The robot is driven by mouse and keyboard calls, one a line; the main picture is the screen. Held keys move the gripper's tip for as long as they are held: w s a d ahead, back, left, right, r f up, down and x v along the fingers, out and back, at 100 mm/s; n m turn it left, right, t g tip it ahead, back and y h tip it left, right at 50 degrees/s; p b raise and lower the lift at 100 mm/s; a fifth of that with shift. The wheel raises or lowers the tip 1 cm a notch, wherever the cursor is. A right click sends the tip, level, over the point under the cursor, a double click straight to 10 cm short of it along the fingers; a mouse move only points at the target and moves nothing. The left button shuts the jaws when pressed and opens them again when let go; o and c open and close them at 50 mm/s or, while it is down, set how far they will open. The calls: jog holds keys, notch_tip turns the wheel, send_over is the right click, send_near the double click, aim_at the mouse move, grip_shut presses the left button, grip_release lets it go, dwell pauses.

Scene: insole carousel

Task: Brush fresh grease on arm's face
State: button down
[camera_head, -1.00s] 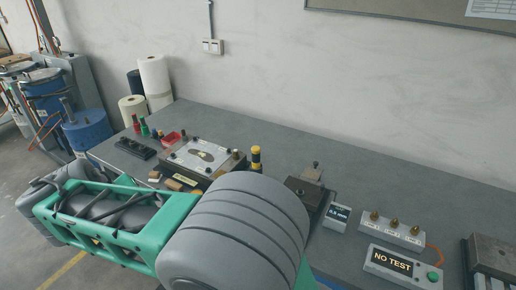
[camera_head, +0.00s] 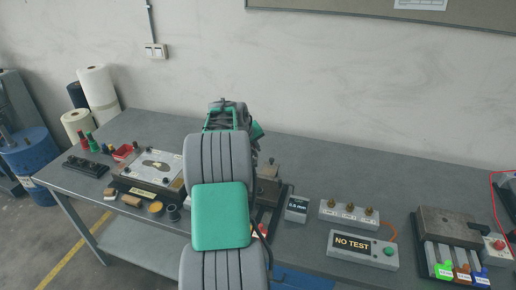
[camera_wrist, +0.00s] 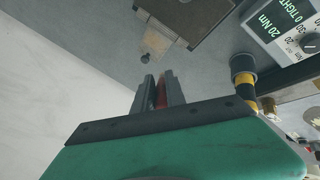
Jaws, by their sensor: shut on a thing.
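My gripper (camera_wrist: 161,92) shows in the wrist view, its two dark fingers shut on a narrow dark red thing (camera_wrist: 161,90). I see only a sliver of it, so I cannot tell whether it is the brush. The fingers are over the grey bench, below a small dark knob on a pale tan plate (camera_wrist: 157,42). That plate lies against a dark block (camera_wrist: 188,14); I cannot tell whether it is the arm to be greased. In the head view my arm hides the gripper.
A yellow-and-black banded cylinder (camera_wrist: 243,85) stands right of the fingers, near a 20 Nm display box (camera_wrist: 285,30). In the head view, a gauge box (camera_head: 297,208), a NO TEST box (camera_head: 362,248) and a dark fixture (camera_head: 452,227) are to the right. The bench's back is clear.

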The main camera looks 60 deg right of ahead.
jog(key=shift+s+d+f+b, duration=0.2)
jog(key=shift+f+b, duration=0.4)
jog(key=shift+f, duration=0.45)
jog(key=shift+s+d+f+b, duration=0.2)
jog(key=shift+f+b, duration=0.35)
jog(key=shift+f, duration=0.5)
jog(key=shift+s+d+f+b, duration=0.1)
jog(key=shift+s+f+b, duration=0.15)
jog(key=shift+f+b, duration=0.6)
jog(key=shift+f+b, duration=0.35)
jog(key=shift+f, duration=0.75)
jog(key=shift+s+d+r+b, duration=0.1)
jog(key=shift+s+d+b, duration=0.05)
jog(key=shift+s, duration=0.7)
jog(key=shift+s+d+b, duration=0.1)
jog(key=shift+s+b, duration=0.05)
jog(key=shift+s, duration=0.7)
jog(key=shift+s+d+b, duration=0.15)
jog(key=shift+s+b, duration=0.1)
jog(key=shift+s, duration=0.6)
jog(key=shift+s+d+b, duration=0.15)
jog(key=shift+s+b, duration=0.1)
jog(key=shift+s, duration=0.6)
jog(key=shift+w+a, duration=0.2)
jog(key=shift+w, duration=0.95)
jog(key=shift+w+a, duration=0.15)
jog(key=shift+w, duration=1)
jog(key=shift+w+a, duration=0.2)
jog(key=shift+w, duration=0.95)
